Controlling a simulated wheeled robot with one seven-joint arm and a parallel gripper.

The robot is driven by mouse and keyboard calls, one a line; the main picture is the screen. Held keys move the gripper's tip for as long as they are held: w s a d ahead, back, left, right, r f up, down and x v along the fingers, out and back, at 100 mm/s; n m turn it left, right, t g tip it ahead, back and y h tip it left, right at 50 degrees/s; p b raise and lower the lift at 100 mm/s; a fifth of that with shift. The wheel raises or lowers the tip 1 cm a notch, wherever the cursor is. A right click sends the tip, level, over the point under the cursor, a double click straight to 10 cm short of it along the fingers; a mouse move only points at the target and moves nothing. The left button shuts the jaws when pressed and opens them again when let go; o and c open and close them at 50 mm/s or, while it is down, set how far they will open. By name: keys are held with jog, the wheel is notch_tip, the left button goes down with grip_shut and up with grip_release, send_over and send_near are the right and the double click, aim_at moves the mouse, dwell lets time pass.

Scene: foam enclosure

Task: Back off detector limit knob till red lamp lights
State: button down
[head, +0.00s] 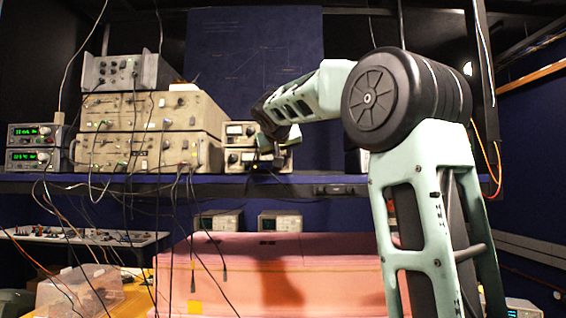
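Two small stacked instruments with dial meters, the upper one (238,129) and the lower one (238,157), stand on the shelf right of the larger units. I cannot tell which instrument is the detector. The limit knob and the red lamp cannot be made out. My arm reaches in from the right, and my gripper (264,160) is in front of the right part of the lower instrument. It is dark and small there, so I cannot see its fingers' opening or whether it touches a knob. My gripper and wrist hide part of both front panels.
Large beige rack units (150,152) with hanging cables stand left on the shelf (330,181). Two green-display meters (35,135) are at far left. Pink foam (290,265) fills the space below, with a clear plastic box (80,290) at lower left.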

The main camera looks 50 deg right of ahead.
jog(key=shift+w+a+f+n+g+h+b, duration=0.1)
jog(key=shift+n+g+h+b, duration=0.2)
jog(key=shift+n+b, duration=0.35)
jog(key=c, duration=1.2)
grip_release()
jog(key=shift+c, duration=0.2)
jog(key=b+v, duration=0.5)
jog(key=v, duration=1.2)
jog(key=shift+a, duration=0.25)
